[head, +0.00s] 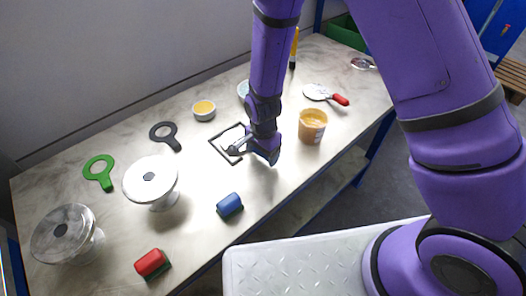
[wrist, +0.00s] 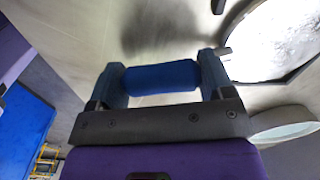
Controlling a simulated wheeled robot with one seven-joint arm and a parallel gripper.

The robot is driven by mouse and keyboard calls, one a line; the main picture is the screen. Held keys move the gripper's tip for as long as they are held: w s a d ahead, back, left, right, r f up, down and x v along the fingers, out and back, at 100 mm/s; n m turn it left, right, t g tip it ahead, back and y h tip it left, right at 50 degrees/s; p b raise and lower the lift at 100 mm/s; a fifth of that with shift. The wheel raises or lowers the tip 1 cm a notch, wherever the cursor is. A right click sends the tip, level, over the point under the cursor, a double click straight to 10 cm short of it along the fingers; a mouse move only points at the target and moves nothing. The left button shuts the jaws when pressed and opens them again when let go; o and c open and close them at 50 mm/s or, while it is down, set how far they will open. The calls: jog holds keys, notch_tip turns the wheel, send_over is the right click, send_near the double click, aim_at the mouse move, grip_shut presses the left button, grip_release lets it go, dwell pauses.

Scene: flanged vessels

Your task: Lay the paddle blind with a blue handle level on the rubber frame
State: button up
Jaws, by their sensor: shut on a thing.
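My gripper (head: 240,149) is low over the right part of the black rubber frame (head: 220,153), which lies on the table. The wrist view shows the two fingers shut on the blue handle (wrist: 160,76) of the paddle blind, with the handle spanning the gap between them. In the head view my gripper and arm hide the handle and most of the blind. A bright round surface with a dark edge shows at upper right in the wrist view; I cannot tell whether it is the blind's plate. Whether the blind touches the frame or is level is unclear.
A tub (head: 312,127) stands close right of my gripper. A red-handled paddle (head: 317,92) lies behind it. A yellow-filled bowl (head: 204,110), black ring paddle (head: 164,135) and green one (head: 98,172) lie left. A blue block (head: 230,205) and flanged vessels (head: 150,180) are nearer.

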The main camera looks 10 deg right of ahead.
jog(key=o, duration=1.3)
jog(key=shift+o, duration=0.2)
jog(key=shift+r, duration=0.1)
notch_tip(320, 180, up, 10)
jog(key=shift+r, duration=0.25)
jog(key=s+d+r+n+t+y, duration=0.1)
jog(key=s+d+r+n, duration=0.1)
jog(key=d+r, duration=0.7)
jog(key=s+d+r+n+t, duration=0.1)
jog(key=s+d+r+n, duration=0.2)
jog(key=r, duration=0.9)
jog(key=s+d+r+n+t, duration=0.1)
jog(key=s+d+r+n, duration=0.1)
jog(key=s+d+r, duration=0.3)
jog(key=s+d+r+n+t+h, duration=0.1)
jog(key=s+d+r+n+t, duration=0.1)
jog(key=s+d+r, duration=0.3)
jog(key=s+d, duration=0.1)
jog(key=s, duration=0.3)
jog(key=shift+s+d+n, duration=0.15)
jog(key=shift+s+n, duration=0.1)
jog(key=shift+n, duration=0.05)
